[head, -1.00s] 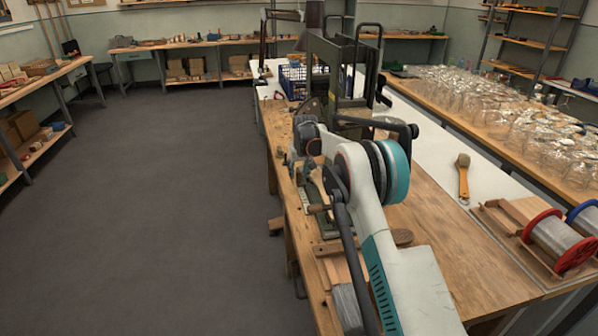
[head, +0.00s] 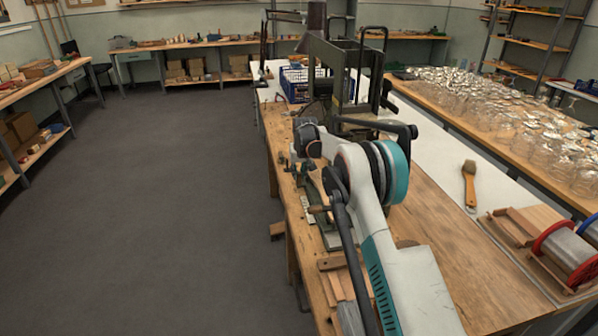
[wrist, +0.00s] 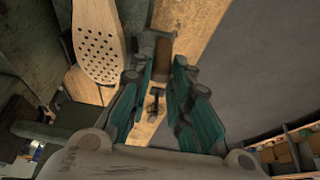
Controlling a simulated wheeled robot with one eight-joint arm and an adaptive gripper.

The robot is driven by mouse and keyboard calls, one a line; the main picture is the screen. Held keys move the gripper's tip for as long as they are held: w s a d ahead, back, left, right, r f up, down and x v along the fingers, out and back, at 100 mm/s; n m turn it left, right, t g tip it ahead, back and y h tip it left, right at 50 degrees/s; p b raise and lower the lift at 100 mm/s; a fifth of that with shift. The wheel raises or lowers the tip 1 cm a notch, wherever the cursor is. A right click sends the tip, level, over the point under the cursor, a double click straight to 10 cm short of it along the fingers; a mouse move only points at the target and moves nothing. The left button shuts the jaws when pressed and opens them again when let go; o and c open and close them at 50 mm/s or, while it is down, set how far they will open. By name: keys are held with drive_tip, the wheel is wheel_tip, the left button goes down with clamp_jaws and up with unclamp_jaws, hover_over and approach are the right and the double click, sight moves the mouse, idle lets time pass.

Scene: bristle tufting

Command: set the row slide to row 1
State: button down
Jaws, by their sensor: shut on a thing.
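My gripper (wrist: 163,72) shows in the wrist view, with its teal-padded fingers closed around a small brown handle (wrist: 162,50). The handle looks like the slide's grip, but I cannot tell for certain. A pale wooden brush block (wrist: 97,42) with several rows of holes sits left of the fingers. In the head view the tufting machine (head: 338,85) stands on the bench, and my arm hides its near side and my fingertips. The row marks and the slide's setting cannot be read.
The wooden bench (head: 440,250) holds a wooden-handled brush (head: 470,183) and a red-flanged wire spool (head: 565,250) at right. A blue crate (head: 297,88) stands behind the machine. Many glass jars (head: 490,105) fill the right table. The grey floor (head: 150,200) at left is clear.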

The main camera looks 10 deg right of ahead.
drive_tip(key=c, duration=1.5)
unclamp_jaws()
drive_tip(key=shift+r, duration=0.1)
drive_tip(key=v, duration=1.1)
drive_tip(key=shift+s+r, duration=0.2)
drive_tip(key=shift+r, duration=0.1)
drive_tip(key=shift+s+r, duration=0.1)
drive_tip(key=s+r+t, duration=0.1)
drive_tip(key=s+r, duration=0.8)
drive_tip(key=s, duration=0.4)
drive_tip(key=s+r, duration=0.8)
drive_tip(key=s, duration=0.5)
drive_tip(key=shift+t, duration=0.9)
drive_tip(key=s+f, duration=0.3)
drive_tip(key=s, duration=0.6)
drive_tip(key=s+f, duration=0.2)
drive_tip(key=s, duration=0.8)
drive_tip(key=s+a+f, duration=0.1)
drive_tip(key=s+f, duration=0.2)
drive_tip(key=s, duration=0.7)
drive_tip(key=shift+s+f, duration=0.2)
drive_tip(key=shift+f, duration=0.1)
